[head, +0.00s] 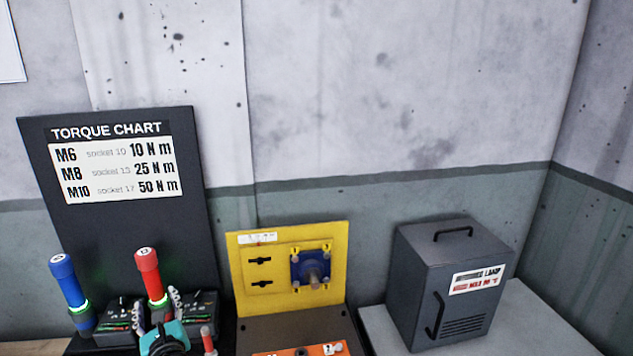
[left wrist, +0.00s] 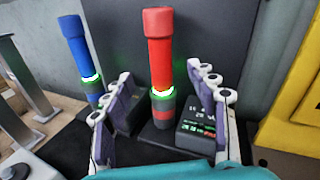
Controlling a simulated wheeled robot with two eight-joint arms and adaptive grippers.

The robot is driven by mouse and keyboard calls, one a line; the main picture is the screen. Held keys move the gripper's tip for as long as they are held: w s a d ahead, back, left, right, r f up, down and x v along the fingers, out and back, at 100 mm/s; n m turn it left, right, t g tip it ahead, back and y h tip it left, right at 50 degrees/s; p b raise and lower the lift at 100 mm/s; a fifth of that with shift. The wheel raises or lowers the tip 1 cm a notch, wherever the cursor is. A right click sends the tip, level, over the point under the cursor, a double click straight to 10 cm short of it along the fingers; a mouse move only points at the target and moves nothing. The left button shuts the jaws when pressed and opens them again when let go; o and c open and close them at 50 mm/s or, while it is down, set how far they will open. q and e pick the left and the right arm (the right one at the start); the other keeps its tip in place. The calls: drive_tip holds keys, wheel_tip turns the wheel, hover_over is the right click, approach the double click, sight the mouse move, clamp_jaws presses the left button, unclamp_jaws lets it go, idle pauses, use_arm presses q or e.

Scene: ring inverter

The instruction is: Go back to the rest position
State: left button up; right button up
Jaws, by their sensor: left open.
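My left gripper (head: 158,308) is at the lower left of the head view, in front of the red-handled tool (head: 148,275). In the left wrist view its two fingers (left wrist: 160,85) are spread apart, with the red tool (left wrist: 158,60) upright in the gap; I cannot tell whether it stands between the fingertips or just beyond them. No finger visibly touches it. A green ring glows below its handle. My right gripper is not in view.
A blue-handled tool (head: 65,285) stands to the left. The dark torque chart board (head: 200,240) rises behind. A yellow panel (head: 240,270) with a blue block (head: 303,270) is mid-view; a grey cabinet (head: 410,290) stands right. Open air lies above the tools.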

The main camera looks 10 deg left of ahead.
use_arm(q)
drive_tip(key=s+d+f+n+g+h, duration=0.2)
drive_tip(key=s+d+n, duration=0.3)
drive_tip(key=d+n, duration=0.3)
drive_tip(key=s+d+f+n+g+h, duration=0.2)
drive_tip(key=s+d+f+n+h, duration=0.2)
drive_tip(key=d+n, duration=0.5)
drive_tip(key=s+d+f+n+g+h, duration=0.2)
drive_tip(key=s+d+f+n+h, duration=0.1)
drive_tip(key=s+d+n+h, duration=0.2)
drive_tip(key=shift+s+d+f+n, duration=0.15)
drive_tip(key=shift+s+d+n, duration=0.2)
drive_tip(key=shift+d+n, duration=0.35)
drive_tip(key=shift+s+d+f+n, duration=0.1)
drive_tip(key=shift+s+d+n, duration=0.25)
drive_tip(key=shift+d+n, duration=0.3)
drive_tip(key=shift+s+d+f+n, duration=0.15)
drive_tip(key=shift+s+d+n, duration=0.3)
drive_tip(key=shift+n, duration=0.4)
drive_tip(key=shift+w, duration=0.1)
